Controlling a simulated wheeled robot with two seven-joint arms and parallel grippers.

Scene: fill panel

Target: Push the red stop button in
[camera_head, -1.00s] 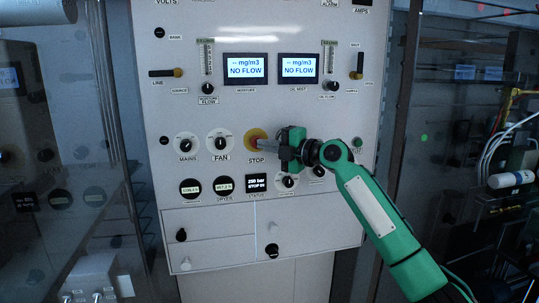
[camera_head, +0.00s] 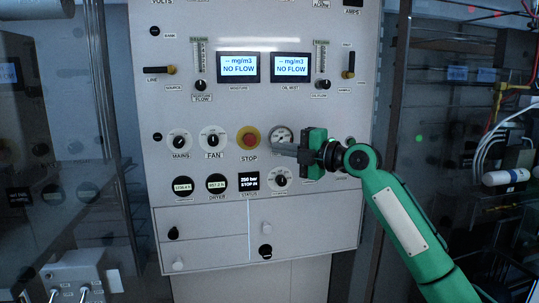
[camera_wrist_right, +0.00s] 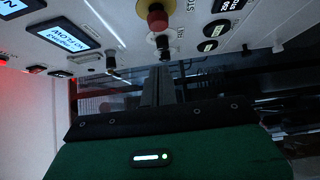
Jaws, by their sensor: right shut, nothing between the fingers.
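The red stop button (camera_head: 249,138) sits on a yellow round base, above the STOP label on the white panel. It is in full view in the head view. It also shows at the top of the right wrist view (camera_wrist_right: 157,17), its red cap standing out from the yellow base. My right gripper (camera_head: 274,148) is shut and empty, with its grey fingers pointing left. Its tips appear just right of the button, with a small gap between them in the picture. The fingers also show in the right wrist view (camera_wrist_right: 160,75). My left gripper is not in view.
The status display (camera_head: 249,181) below the button reads "250 bar" and what looks like "STOP IN". The MAINS knob (camera_head: 180,142) and FAN knob (camera_head: 212,140) are left of the button. A gauge (camera_head: 281,136) is partly behind my gripper. Drawers (camera_head: 205,222) are below.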

